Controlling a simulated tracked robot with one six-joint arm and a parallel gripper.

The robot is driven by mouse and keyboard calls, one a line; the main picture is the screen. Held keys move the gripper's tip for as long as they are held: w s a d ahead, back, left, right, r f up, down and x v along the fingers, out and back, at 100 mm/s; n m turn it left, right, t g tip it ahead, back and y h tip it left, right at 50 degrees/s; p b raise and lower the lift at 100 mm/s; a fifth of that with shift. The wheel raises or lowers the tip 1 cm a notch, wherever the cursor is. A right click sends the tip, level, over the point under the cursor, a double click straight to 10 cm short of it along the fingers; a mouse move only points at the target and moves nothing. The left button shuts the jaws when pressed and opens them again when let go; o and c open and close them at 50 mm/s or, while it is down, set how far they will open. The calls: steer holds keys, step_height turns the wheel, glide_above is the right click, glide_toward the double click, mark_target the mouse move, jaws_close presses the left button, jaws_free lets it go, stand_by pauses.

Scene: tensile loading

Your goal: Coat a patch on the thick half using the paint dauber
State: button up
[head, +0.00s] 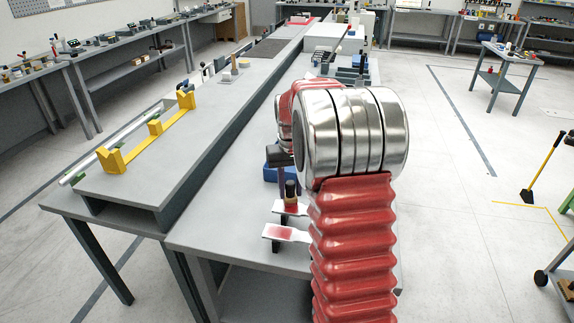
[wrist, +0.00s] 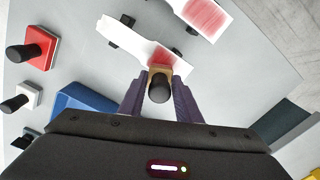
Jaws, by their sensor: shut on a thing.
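My gripper (wrist: 160,100) has its purple fingers closed on the paint dauber (wrist: 159,88), a pale tan block with a round black knob. The dauber is at the edge of a red patch on one white specimen half (wrist: 137,45); whether it touches is hidden beneath it. The other white half (wrist: 208,18) lies to the upper right with a larger red patch. In the head view, the dauber (head: 291,190) stands over the farther half (head: 300,209), and the nearer half (head: 286,233) shows its red patch. I cannot tell which half is thicker.
Dark supports sit under the halves. A blue container (wrist: 82,103) is left of my gripper. A red block (wrist: 37,48) and a white block (wrist: 27,96), both with black knobs, stand farther left. Yellow V-supports (head: 155,128) stand on the raised shelf.

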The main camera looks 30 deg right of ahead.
steer(key=shift+w+r, duration=0.25)
steer(key=shift+w, duration=0.05)
step_height(320, 180, up, 2)
steer(key=shift+s+r, duration=0.1)
steer(key=shift+s, duration=0.05)
steer(key=shift+s+d+r, duration=0.1)
steer(key=shift+r, duration=1.2)
steer(key=shift+d+r, duration=0.1)
steer(key=shift+r, duration=1.15)
